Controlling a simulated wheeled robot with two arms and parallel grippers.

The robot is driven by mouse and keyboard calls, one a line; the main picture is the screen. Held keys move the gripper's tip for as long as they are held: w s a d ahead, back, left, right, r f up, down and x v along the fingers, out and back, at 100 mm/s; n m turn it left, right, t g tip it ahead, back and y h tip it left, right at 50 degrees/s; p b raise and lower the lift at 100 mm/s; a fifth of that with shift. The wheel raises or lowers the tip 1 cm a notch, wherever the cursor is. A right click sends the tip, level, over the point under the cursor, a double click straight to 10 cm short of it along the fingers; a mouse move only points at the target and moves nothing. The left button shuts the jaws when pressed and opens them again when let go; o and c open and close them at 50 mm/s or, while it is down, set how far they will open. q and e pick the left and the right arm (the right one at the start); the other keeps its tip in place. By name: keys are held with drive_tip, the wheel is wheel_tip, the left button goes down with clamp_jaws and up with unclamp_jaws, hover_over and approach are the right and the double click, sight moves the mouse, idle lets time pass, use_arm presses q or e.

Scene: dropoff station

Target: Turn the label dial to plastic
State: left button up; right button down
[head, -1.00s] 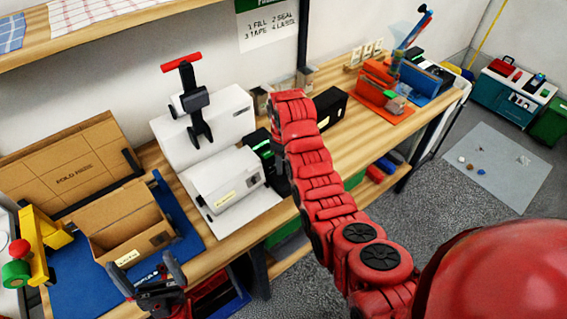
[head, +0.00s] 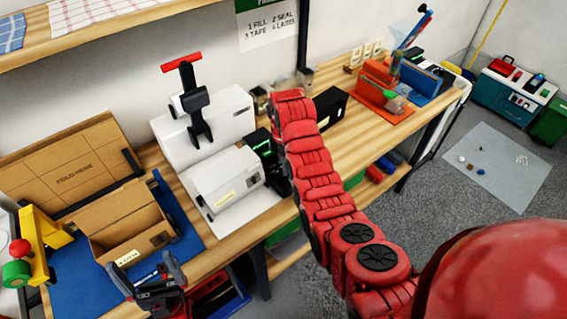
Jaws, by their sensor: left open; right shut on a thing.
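A black unit with a green lit display (head: 263,147) stands at the right end of the white machine (head: 228,188) on the bench. The label dial itself cannot be made out; my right arm covers that spot. My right arm reaches over the bench, its wrist bent down behind the red forearm. Dark parts of my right gripper (head: 281,172) show beside the black unit. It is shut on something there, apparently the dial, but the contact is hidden. My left gripper (head: 146,272) is open and empty, low at the bench's front edge before the open cardboard box (head: 128,226).
A white press with a red handle (head: 181,61) stands behind the white machine. A black box (head: 329,105) sits right of my wrist. Orange and blue bins (head: 374,80) stand farther right. A yellow tool with a green wheel (head: 35,240) is at far left. A shelf (head: 110,25) overhangs the left.

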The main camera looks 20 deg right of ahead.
drive_tip(key=shift+n, duration=0.4)
drive_tip(key=shift+c, duration=2.2)
unclamp_jaws()
drive_tip(key=shift+r, duration=0.1)
wheel_tip(320, 180, up, 17)
drive_tip(key=p, duration=1.4)
